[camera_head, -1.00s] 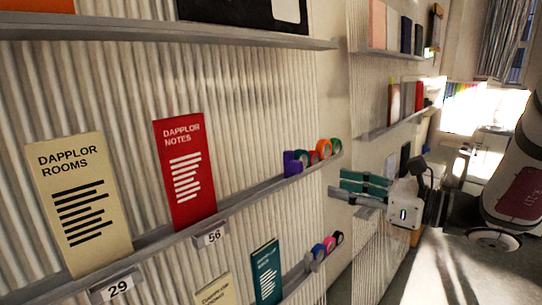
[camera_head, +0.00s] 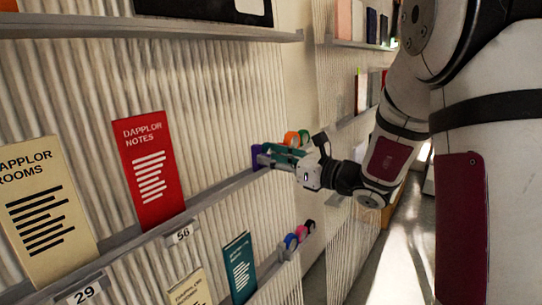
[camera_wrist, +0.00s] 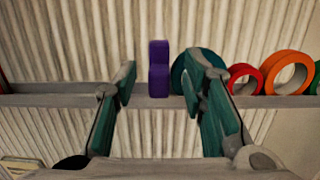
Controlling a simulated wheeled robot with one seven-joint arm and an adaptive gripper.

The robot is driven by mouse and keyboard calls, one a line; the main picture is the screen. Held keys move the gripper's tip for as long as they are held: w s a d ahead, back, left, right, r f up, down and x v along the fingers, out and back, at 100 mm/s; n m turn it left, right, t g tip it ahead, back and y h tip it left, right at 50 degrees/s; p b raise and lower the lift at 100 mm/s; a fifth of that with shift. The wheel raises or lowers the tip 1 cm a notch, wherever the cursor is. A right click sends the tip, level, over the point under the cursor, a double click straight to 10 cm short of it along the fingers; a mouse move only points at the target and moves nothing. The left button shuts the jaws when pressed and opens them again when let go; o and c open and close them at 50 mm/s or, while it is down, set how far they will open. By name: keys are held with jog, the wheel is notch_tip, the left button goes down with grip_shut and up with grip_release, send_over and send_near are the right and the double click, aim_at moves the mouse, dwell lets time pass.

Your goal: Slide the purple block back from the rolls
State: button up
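The purple block (camera_wrist: 158,70) stands upright on the shelf ledge in the wrist view, between my two fingers in the picture. It also shows in the head view (camera_head: 257,157), partly hidden behind my gripper. My gripper (camera_wrist: 165,90) is open, its teal-padded fingers on either side of the block, with a wide gap to the left finger. The rolls stand to the block's right: a teal roll (camera_wrist: 184,74) partly hidden by my right finger, a red roll (camera_wrist: 243,78), and an orange roll (camera_wrist: 287,72). The block is touching or very near the teal roll.
The narrow ledge (camera_wrist: 60,94) is bare left of the block in the wrist view. A red booklet (camera_head: 150,168) and a cream booklet (camera_head: 45,210) stand farther left on it. A lower shelf holds more rolls (camera_head: 291,241) and a teal booklet (camera_head: 239,267).

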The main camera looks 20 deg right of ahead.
jog(key=shift+w+a, duration=0.35)
jog(key=shift+w, duration=0.1)
grip_shut()
jog(key=shift+a, duration=0.1)
